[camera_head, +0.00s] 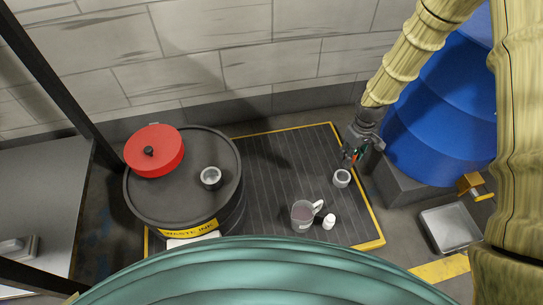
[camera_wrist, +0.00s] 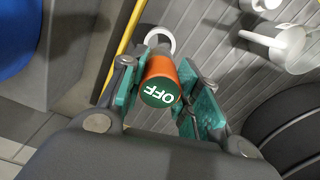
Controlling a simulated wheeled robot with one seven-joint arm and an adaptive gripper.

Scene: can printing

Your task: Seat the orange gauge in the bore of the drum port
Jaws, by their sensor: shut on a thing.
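The drum port (camera_head: 211,177) is a grey ring with a dark bore on top of the black waste-ink drum (camera_head: 185,205), well left of my gripper. The gauge is apart from the port. Its far end is hidden in the wrist view.
A small pale cup (camera_head: 342,178) stands just below my gripper. A red lid (camera_head: 155,150) lies on the drum. A blue drum (camera_head: 435,125) stands at the right.

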